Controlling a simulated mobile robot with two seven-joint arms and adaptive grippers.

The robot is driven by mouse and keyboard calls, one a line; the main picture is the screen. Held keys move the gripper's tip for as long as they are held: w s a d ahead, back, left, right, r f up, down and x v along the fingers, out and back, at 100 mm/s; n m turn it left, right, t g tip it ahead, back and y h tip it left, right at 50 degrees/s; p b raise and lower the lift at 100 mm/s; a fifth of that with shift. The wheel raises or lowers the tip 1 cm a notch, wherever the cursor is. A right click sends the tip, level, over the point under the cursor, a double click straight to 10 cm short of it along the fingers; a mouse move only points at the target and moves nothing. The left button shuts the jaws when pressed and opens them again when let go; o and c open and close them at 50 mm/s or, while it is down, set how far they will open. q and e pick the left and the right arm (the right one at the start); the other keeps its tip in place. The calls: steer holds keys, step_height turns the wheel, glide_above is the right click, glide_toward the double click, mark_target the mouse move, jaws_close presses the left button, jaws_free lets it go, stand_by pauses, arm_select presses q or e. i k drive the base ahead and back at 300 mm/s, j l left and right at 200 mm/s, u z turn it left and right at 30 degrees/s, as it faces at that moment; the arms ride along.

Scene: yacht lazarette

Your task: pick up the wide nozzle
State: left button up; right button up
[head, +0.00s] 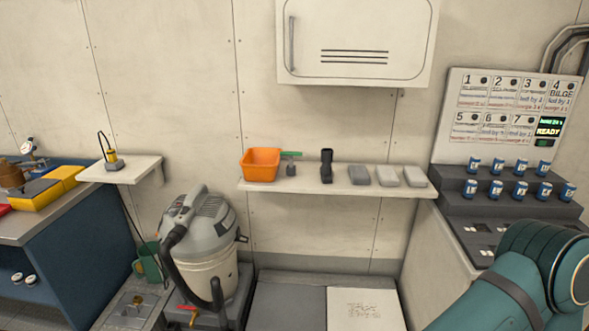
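A black upright piece that looks like the wide nozzle (326,166) stands on the wall shelf (300,188), near its middle. Its top is broader than its neck, and it has a dark foot. A small tool with a green top (291,158) stands left of it, and a grey block (359,175) is right of it. Neither of my grippers is in view. Only a teal link of my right arm shows at the lower right.
An orange bin (260,163) sits at the shelf's left end; pale blocks (388,176) sit towards its right. A wet vacuum (207,240) with a dark hose stands below left. A cabinet (355,42) hangs above. Several blue cans (497,189) stand on the right-hand steps.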

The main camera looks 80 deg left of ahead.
mark_target(326, 153)
steer(key=u, duration=2.55)
